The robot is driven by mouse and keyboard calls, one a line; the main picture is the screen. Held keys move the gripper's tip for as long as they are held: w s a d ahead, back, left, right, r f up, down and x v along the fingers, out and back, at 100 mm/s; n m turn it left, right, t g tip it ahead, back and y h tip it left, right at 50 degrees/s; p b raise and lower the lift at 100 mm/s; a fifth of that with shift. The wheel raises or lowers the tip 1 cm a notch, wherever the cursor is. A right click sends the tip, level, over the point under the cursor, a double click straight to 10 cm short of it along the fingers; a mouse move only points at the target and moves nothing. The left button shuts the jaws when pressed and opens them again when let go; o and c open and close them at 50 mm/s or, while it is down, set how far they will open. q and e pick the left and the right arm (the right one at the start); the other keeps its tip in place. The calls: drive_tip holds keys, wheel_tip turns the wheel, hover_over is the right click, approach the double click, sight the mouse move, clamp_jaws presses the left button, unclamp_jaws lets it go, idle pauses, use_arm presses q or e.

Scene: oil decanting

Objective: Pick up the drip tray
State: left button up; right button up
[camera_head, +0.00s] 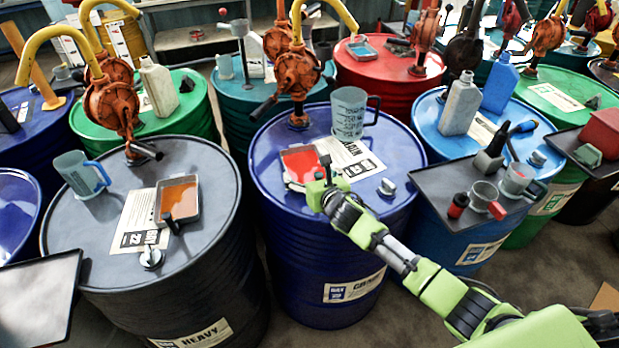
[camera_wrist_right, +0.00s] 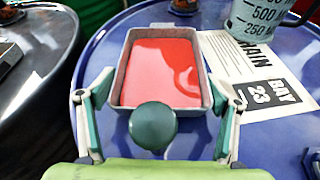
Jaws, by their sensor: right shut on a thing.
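The drip tray (camera_head: 301,162) is a shallow grey rectangular pan with red liquid in it, on top of the blue drum (camera_head: 262,150) in the middle of the head view. In the right wrist view the tray (camera_wrist_right: 208,92) fills the centre, with a dark green round-ended handle (camera_wrist_right: 153,126) pointing toward my gripper. My right gripper (camera_head: 323,180) is at the tray's near end. Its fingers stand on either side of the tray and are shut on it. I cannot tell whether the tray touches the drum lid. My left gripper is not in view.
A measuring jug (camera_head: 349,110) stands close behind the tray, beside a printed label (camera_head: 352,160). A hand pump (camera_head: 297,75) rises behind. A second tray with orange liquid (camera_head: 179,198) lies on the black drum at left. Bottles and a black tray (camera_head: 450,190) with funnels are at right.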

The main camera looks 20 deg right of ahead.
drive_tip(key=shift+r, duration=0.55)
drive_tip(key=s+d+r+b, duration=0.1)
drive_tip(key=s+d+r, duration=0.1)
drive_tip(key=s+r, duration=0.3)
drive_tip(key=s+d+r+b, duration=0.1)
drive_tip(key=s+d+r, duration=0.2)
drive_tip(key=s+r, duration=0.2)
drive_tip(key=shift+d+f+v, duration=0.2)
drive_tip(key=shift+d+v, duration=0.05)
drive_tip(key=shift+v, duration=1.15)
